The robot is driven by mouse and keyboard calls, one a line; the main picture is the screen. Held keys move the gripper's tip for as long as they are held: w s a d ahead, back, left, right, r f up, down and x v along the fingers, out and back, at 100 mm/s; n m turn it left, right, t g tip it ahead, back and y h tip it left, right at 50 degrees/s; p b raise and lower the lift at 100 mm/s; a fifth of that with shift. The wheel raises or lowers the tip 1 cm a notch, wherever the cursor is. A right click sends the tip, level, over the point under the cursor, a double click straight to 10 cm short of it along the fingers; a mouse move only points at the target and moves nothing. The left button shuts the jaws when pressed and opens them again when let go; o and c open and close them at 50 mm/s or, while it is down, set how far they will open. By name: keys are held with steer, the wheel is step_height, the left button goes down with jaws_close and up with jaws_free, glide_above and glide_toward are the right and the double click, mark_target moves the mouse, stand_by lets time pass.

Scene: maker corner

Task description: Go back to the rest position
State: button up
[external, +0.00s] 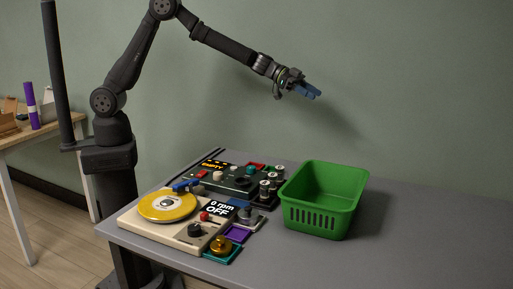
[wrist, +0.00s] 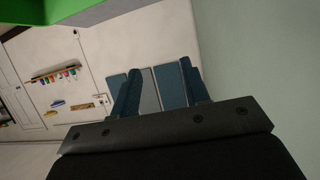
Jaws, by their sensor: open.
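My gripper (external: 313,91) is raised high above the table, in front of the green wall. It is open and empty. In the wrist view its two blue fingers (wrist: 158,90) stand apart with nothing between them. The gripper is well above the green basket (external: 322,201) and touches nothing. The basket looks empty from here, though part of its floor is hidden.
A cream console with a yellow disc (external: 168,206) sits at the table's front left, its display reading "0 rpm OFF". A dark control panel (external: 232,180) lies behind it. The grey table (external: 420,235) is clear on the right. A wooden side table (external: 30,132) stands at far left.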

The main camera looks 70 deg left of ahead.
steer(key=s+a+n+t+y, duration=0.1)
steer(key=a, duration=0.5)
steer(key=shift+a+f+n+y, duration=0.15)
steer(key=shift+a+n+y, duration=0.15)
steer(key=shift+n, duration=0.1)
steer(key=shift+d, duration=0.1)
steer(key=d+m+g+h, duration=0.3)
steer(key=d+m+g, duration=0.1)
steer(key=d, duration=1.6)
steer(key=shift+w+d+f+m+g+h, duration=0.25)
steer(key=shift+f+m+g+h, duration=0.15)
steer(key=shift+m, duration=0.3)
